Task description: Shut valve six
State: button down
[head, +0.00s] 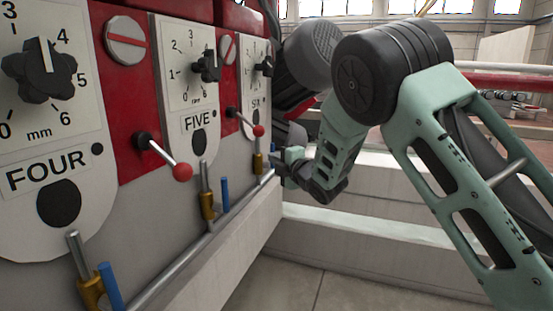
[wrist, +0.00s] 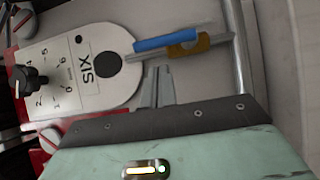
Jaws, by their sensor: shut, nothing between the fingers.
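The SIX plate (wrist: 92,60) lies sideways in the wrist view; in the head view it is the far plate (head: 255,95), partly hidden by my arm. Valve six has a brass body (wrist: 190,48) and a blue lever (wrist: 165,41). The lever lies along the valve's short grey pipe. In the wrist view my gripper's fingers (wrist: 157,72) are shut and empty. They point toward the lever from below in the picture; I cannot tell whether they touch.
The FIVE plate (head: 187,90) and FOUR plate (head: 50,150) stand nearer, each with a dial, brass valve and blue lever below. Red-knobbed levers (head: 181,171) stick out between plates. A rail pipe (head: 180,265) runs along the bottom. A pale ledge (head: 370,235) lies to the right.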

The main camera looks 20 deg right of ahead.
jog(key=shift+w+d, duration=0.2)
jog(key=shift+w, duration=0.3)
jog(key=shift+w+d, duration=0.2)
jog(key=shift+w, duration=0.3)
